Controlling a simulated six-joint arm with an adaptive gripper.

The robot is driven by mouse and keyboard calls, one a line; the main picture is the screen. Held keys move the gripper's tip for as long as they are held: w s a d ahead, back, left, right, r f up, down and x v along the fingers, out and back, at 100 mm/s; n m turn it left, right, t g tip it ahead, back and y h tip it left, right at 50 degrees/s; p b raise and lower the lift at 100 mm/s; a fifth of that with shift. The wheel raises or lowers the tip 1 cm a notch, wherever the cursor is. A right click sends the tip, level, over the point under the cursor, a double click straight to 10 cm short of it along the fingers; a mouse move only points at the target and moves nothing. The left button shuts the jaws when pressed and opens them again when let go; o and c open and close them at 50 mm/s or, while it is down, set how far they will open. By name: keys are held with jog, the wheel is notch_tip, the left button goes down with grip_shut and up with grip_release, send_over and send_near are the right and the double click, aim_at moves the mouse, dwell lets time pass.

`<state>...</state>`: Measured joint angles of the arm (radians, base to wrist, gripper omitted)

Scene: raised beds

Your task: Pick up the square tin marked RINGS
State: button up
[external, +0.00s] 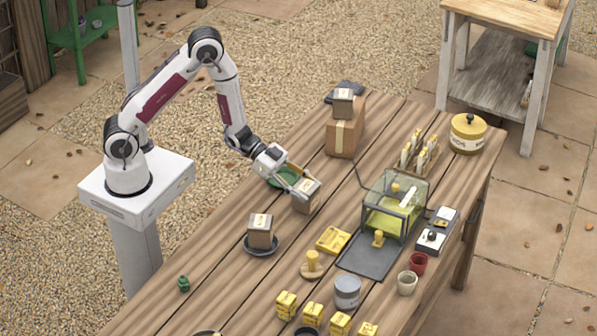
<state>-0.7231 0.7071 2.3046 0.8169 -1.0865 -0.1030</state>
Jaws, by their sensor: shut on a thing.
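Three similar square tins with dark sides and pale labelled lids show in the external view. One tin (306,201) is in my gripper (302,184), which is shut on it near the middle of the table. Another tin (260,237) stands on a dark round dish (262,250) nearer the front. A third tin (343,108) sits on top of a cardboard box (340,138) at the back. The lettering on the lids is too small to read, so I cannot tell which says RINGS. I cannot tell whether the held tin touches the table.
A green dish (282,180) lies partly hidden under my gripper. Yellow blocks, stamps, a grey tin (347,292) and small pots crowd the front right. The table's left front is mostly clear.

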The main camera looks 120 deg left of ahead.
jog(key=shift+r, duration=3.75)
